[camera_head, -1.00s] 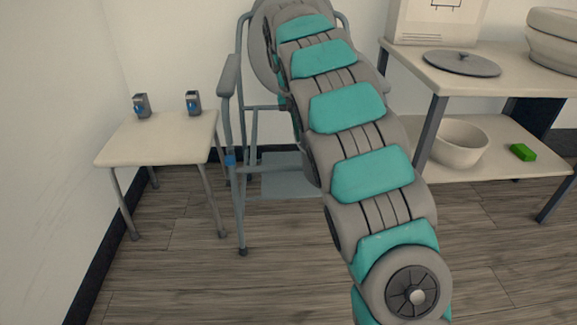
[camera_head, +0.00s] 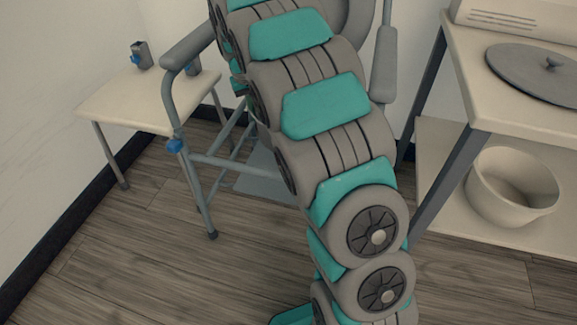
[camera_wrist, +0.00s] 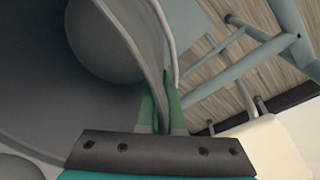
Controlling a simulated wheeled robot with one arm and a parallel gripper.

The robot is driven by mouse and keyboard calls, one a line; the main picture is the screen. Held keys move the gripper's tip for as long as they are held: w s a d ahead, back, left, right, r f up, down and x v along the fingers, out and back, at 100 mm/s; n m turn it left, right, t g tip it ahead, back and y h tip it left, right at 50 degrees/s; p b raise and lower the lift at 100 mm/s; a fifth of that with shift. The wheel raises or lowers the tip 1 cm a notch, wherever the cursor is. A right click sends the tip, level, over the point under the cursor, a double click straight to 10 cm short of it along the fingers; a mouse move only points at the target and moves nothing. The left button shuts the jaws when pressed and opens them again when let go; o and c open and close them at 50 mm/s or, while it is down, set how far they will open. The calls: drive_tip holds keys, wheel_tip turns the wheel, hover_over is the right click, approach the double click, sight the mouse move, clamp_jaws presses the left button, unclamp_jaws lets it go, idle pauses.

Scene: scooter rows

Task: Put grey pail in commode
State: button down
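The commode (camera_head: 200,47) is a chair with a grey-blue tubular frame and grey armrests, behind my arm in the head view. Its frame also shows at the upper right of the wrist view (camera_wrist: 262,52). My gripper (camera_wrist: 161,108) has its green fingers on both sides of a thin grey wall, closed on it. That wall belongs to the grey pail (camera_wrist: 45,100), which fills the left of the wrist view. My arm hides the gripper and most of the commode's middle in the head view. I cannot tell whether the pail touches the commode.
A small side table (camera_head: 135,100) with two small grey-and-blue items stands left of the commode. A shelf unit (camera_head: 500,110) at right bears a grey lid (camera_head: 540,78) above and a cream bowl (camera_head: 512,188) below. Floor in front is open.

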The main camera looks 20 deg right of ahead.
wheel_tip(320, 180, down, 14)
drive_tip(key=s+n+b, duration=0.1)
drive_tip(key=shift+s+a+r, duration=0.25)
drive_tip(key=shift+f, duration=0.15)
idle(0.3)
drive_tip(key=c, duration=1.1)
unclamp_jaws()
drive_tip(key=shift+o, duration=0.2)
